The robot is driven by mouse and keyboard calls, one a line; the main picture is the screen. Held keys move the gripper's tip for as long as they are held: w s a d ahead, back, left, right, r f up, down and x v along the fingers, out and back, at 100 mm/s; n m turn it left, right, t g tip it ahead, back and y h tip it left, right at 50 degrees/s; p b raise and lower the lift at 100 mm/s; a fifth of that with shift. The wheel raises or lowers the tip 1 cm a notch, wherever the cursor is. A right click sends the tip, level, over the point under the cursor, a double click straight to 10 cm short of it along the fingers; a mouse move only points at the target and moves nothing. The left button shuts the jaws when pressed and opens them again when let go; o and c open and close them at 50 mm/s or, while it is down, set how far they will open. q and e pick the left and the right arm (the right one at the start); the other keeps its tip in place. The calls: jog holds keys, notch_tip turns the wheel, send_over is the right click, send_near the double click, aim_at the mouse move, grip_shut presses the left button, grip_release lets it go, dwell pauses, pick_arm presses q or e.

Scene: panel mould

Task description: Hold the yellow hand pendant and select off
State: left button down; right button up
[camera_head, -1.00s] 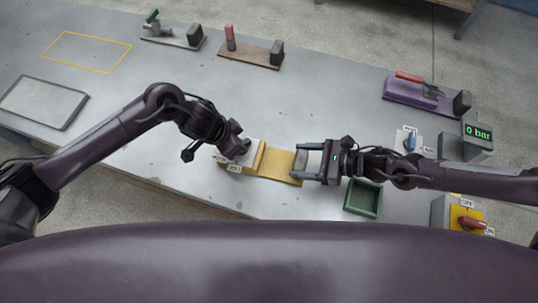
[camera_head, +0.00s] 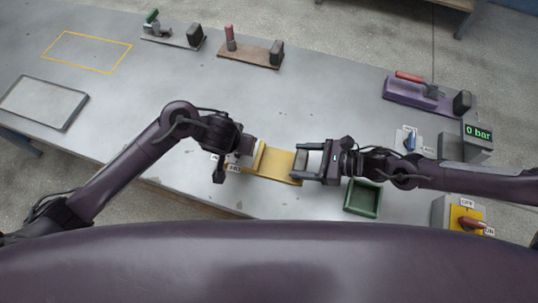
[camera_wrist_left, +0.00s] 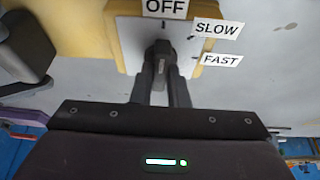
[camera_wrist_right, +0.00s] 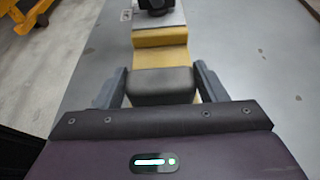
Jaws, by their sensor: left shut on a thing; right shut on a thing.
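The yellow hand pendant (camera_head: 279,163) is between my two grippers in the head view. My right gripper (camera_head: 298,163) is shut on the pendant's dark grey grip (camera_wrist_right: 160,86), with a finger on each side in the right wrist view. My left gripper (camera_wrist_left: 161,92) is shut on the dark selector knob (camera_wrist_left: 160,55) on the pendant's pale plate (camera_wrist_left: 130,40). In the left wrist view the knob stands in line below the OFF label (camera_wrist_left: 167,8). The SLOW label (camera_wrist_left: 218,27) and FAST label (camera_wrist_left: 220,60) are to its right. The left fingertips are mostly hidden in the head view.
A green tray (camera_head: 362,198) stands just below my right gripper. A red switch on a yellow plate (camera_head: 467,219) and a display reading 0 bar (camera_head: 478,133) are at the right. Clamps stand along the far edge. The table's middle is clear.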

dwell(0.4)
pick_arm(q)
jog(key=c, duration=1.4)
grip_release()
jog(key=shift+r, duration=0.1)
